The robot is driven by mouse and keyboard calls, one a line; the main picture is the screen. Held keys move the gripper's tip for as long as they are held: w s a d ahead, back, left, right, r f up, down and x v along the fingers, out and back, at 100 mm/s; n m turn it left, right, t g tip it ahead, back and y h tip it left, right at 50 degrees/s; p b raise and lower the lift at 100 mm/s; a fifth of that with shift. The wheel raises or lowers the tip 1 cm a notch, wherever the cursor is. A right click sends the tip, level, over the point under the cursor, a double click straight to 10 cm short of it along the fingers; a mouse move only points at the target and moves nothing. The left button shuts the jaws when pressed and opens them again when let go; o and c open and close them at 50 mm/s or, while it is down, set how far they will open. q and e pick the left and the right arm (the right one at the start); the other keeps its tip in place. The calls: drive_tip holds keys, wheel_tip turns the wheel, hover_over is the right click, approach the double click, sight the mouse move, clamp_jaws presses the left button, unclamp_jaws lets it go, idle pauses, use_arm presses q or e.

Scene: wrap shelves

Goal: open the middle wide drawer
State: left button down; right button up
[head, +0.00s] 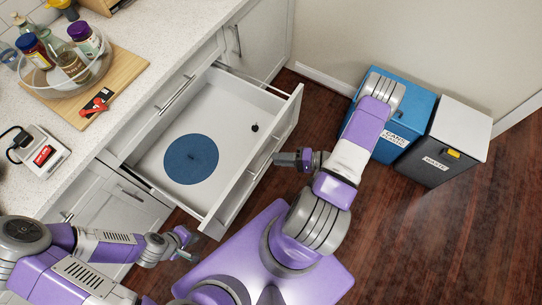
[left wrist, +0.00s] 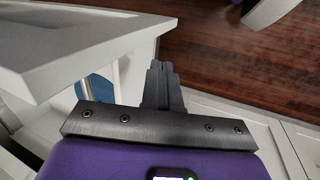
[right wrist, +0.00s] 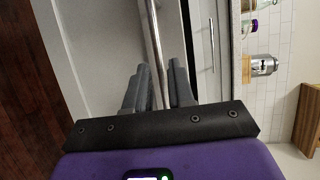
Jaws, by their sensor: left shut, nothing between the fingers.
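The wide drawer (head: 240,82) is pulled out from the white cabinet, its inside showing a blue round mat (head: 191,159) and a small dark object (head: 254,128). Its front panel (head: 285,128) faces my base. My right gripper (head: 284,158) is just outside the front panel; in the right wrist view its fingers (right wrist: 158,88) are apart, with the metal bar handle (right wrist: 155,42) in line between them. Whether they touch it I cannot tell. My left gripper (head: 186,243) is shut and empty, near the drawer's left front corner; its fingers (left wrist: 160,85) show together in the left wrist view.
Another closed drawer with a bar handle (head: 176,95) is above, under the counter. The counter holds a cutting board (head: 120,85), a clear tray of bottles and a scale (head: 40,150). A blue bin (head: 402,125) and a dark bin (head: 440,155) stand right. Wood floor is clear at lower right.

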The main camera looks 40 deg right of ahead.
drive_tip(key=v, duration=0.3)
idle(0.6)
